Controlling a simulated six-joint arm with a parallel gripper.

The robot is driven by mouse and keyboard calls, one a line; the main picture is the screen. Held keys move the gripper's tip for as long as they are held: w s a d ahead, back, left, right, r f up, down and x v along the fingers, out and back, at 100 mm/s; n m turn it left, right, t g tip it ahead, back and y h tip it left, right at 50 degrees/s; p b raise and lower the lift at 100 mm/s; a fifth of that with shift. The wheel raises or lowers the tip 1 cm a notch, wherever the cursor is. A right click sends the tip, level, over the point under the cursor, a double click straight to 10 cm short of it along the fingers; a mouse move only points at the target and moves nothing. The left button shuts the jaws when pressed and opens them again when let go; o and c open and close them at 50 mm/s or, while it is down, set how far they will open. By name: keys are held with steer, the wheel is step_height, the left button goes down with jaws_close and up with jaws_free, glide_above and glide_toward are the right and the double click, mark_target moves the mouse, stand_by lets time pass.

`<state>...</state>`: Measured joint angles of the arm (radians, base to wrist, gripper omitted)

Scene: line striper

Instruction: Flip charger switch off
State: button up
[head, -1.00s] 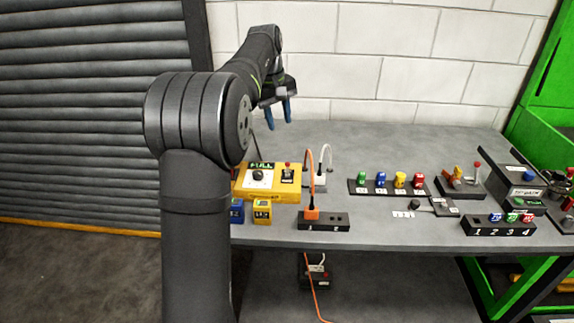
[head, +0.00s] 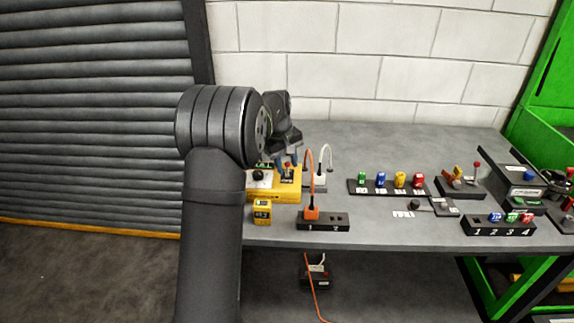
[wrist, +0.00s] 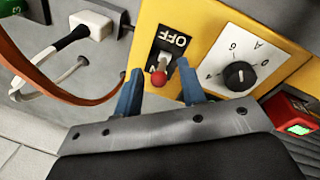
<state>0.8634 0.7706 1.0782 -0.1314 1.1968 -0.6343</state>
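The yellow charger (head: 289,184) sits on the bench below my gripper. In the wrist view its yellow face (wrist: 205,16) carries a toggle switch (wrist: 160,70) with a red tip, beside a black plate marked OFF (wrist: 176,42). A white dial with a black knob (wrist: 240,75) is to the right of the switch. My gripper (wrist: 158,92) is open, with its blue fingers on either side of the red-tipped lever and a gap between them. In the head view my gripper (head: 283,160) is just above the switch, partly hidden by my arm.
An orange cord (head: 310,175) and a white plug (head: 320,180) with its cord stand right of the charger. A black outlet strip (head: 338,222) and a small yellow block (head: 262,212) are in front. Colored items on a rack (head: 381,181) are farther right.

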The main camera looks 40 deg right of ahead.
steer(key=shift+f, duration=0.35)
jaws_close()
steer(key=shift+s, duration=0.1)
steer(key=t+h, duration=0.1)
steer(key=a+t+h, duration=0.1)
steer(key=shift+s+t+h, duration=0.3)
steer(key=shift+s, duration=0.1)
steer(key=shift+s+a+f+t+h, duration=0.1)
steer(key=shift+s+a+t+h, duration=0.1)
steer(key=shift+t+h, duration=0.5)
